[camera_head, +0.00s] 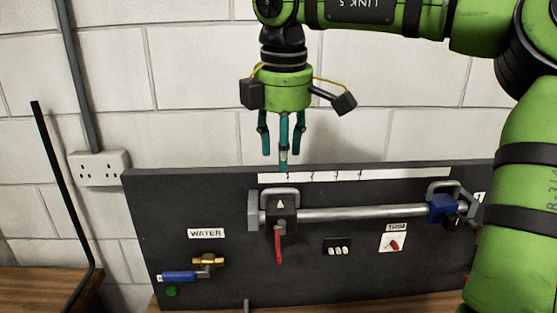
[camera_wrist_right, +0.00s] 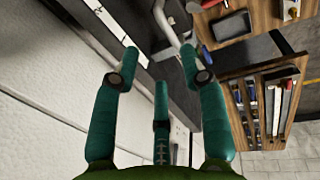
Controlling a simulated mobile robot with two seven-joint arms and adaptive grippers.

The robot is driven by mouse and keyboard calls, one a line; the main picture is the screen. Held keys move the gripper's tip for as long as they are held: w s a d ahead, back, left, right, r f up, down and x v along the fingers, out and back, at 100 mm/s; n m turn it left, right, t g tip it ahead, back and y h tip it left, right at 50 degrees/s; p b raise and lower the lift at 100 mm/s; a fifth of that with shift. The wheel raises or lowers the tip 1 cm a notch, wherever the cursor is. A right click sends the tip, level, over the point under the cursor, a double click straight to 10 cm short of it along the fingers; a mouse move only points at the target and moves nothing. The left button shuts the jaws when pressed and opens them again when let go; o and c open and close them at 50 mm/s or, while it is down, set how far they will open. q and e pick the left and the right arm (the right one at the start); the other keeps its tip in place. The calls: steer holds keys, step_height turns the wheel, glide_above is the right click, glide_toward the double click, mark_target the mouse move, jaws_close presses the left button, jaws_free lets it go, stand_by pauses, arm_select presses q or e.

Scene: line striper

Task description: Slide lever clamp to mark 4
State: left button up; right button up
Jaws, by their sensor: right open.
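The lever clamp (camera_head: 281,209) is a dark block with a grey loop handle on top and a red lever (camera_head: 278,244) hanging straight down. It sits near the left end of a horizontal silver rail (camera_head: 350,213). A white strip (camera_head: 410,174) with numbered marks runs above the rail; the clamp is below its leftmost mark. My right gripper (camera_head: 282,150) has three teal fingers pointing down. It is open and empty, above the clamp and apart from it. Its fingers (camera_wrist_right: 160,75) also show in the right wrist view. My left gripper is not in view.
A blue block (camera_head: 442,208) with a grey loop sits at the rail's right end. The dark panel (camera_head: 190,208) also carries a blue-handled water valve (camera_head: 180,276) and a small red switch (camera_head: 394,244). A white brick wall stands behind. The rail between the blocks is clear.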

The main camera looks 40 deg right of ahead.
mark_target(282, 191)
steer(key=shift+w+d+f, duration=0.1)
steer(key=shift+s+f, duration=0.2)
steer(key=f, duration=0.1)
steer(key=f+p, duration=0.2)
steer(key=shift+s+a+f, duration=0.15)
steer(key=shift+s+a, duration=0.1)
steer(key=shift+a, duration=0.15)
steer(key=shift+w+d+f, duration=0.2)
steer(key=shift+w+f, duration=0.05)
steer(key=shift+f, duration=0.25)
steer(key=shift+w+d+f, duration=0.2)
steer(key=shift+f, duration=0.3)
steer(key=shift+w+d+f, duration=0.1)
steer(key=shift+f, duration=0.1)
steer(key=shift+a, duration=0.2)
steer(key=shift+c, duration=0.4)
steer(key=c, duration=0.7)
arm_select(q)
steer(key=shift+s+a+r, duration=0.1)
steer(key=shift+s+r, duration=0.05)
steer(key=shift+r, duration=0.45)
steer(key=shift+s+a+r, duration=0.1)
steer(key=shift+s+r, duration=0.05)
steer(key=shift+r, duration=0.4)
arm_select(e)
steer(key=shift+s, duration=0.3)
jaws_close()
